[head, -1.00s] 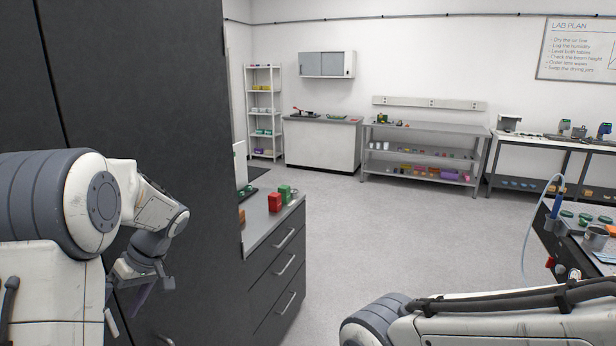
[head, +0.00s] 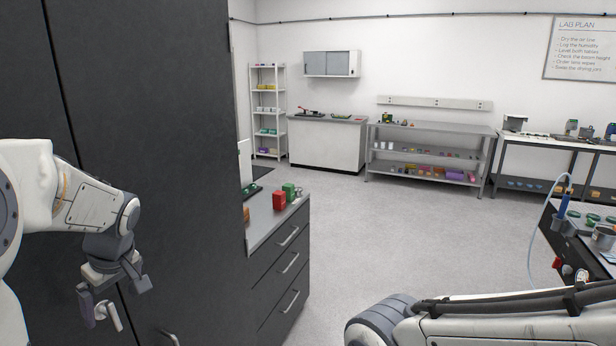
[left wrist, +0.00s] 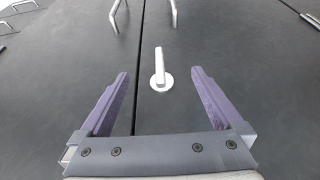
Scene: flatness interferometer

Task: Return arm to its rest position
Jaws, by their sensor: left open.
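My left arm comes in from the left in the head view, bent in front of a tall dark cabinet (head: 170,130). My left gripper (head: 115,297) hangs low before the cabinet front, open and empty. The left wrist view shows its two purple fingers (left wrist: 160,74) spread apart. A pale lever handle (left wrist: 159,68) with a round base shows between them on the dark door, apart from both fingers. The lever also shows beside the gripper in the head view (head: 115,316). My right arm lies across the lower right; its gripper is out of view.
A drawer counter (head: 262,225) beside the cabinet carries a red block (head: 279,201) and a green block (head: 289,191). A dark bench (head: 548,232) with tools stands at the right. The middle floor (head: 370,235) is clear. Metal shelving (head: 430,131) lines the back wall.

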